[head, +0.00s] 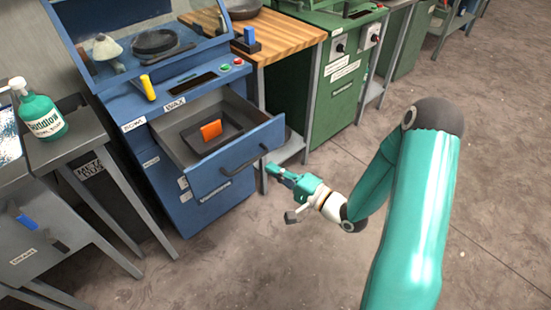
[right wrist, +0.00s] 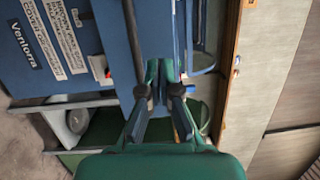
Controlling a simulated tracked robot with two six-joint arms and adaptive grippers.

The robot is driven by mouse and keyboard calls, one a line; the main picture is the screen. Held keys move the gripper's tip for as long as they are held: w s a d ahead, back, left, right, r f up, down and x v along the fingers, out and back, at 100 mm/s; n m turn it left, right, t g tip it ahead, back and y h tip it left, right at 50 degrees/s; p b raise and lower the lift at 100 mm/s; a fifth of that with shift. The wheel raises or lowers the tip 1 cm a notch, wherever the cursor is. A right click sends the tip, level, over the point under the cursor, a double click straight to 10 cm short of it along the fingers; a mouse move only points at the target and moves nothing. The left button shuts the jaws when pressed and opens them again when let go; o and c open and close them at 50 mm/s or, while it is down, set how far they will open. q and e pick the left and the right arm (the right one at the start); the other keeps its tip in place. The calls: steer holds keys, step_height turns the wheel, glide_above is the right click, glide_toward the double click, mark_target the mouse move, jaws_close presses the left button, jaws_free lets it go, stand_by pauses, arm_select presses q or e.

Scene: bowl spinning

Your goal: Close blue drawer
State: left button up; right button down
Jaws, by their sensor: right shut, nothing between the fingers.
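The blue drawer (head: 238,153) stands pulled out from the blue cabinet (head: 200,208). A dark tray (head: 232,128) with an orange block (head: 211,130) in it lies inside. The drawer front carries a dark bar handle (head: 243,160). My right gripper (head: 271,170) is shut and empty, close in front of the right end of the drawer front. In the right wrist view, the gripper (right wrist: 165,85) points at the blue front beside the dark handle (right wrist: 131,40). I cannot tell whether the fingertips touch it. My left gripper is not in view.
A green cabinet (head: 338,95) and a wooden-topped bench (head: 278,35) stand right of the drawer. A grey table (head: 75,140) with a teal bottle (head: 40,114) is at the left. The floor in front of the drawer is free apart from my arm.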

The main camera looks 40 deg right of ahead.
steer(key=s+d+f+m+h+b, duration=0.2)
steer(key=s+d+f+h, duration=0.2)
steer(key=d, duration=0.5)
steer(key=p, duration=0.1)
glide_toward(270, 140)
steer(key=w, duration=0.6)
steer(key=shift+a, duration=0.35)
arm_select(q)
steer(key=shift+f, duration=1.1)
arm_select(e)
steer(key=shift+w+f, duration=0.1)
steer(key=shift+w, duration=0.5)
steer(key=shift+d, duration=0.1)
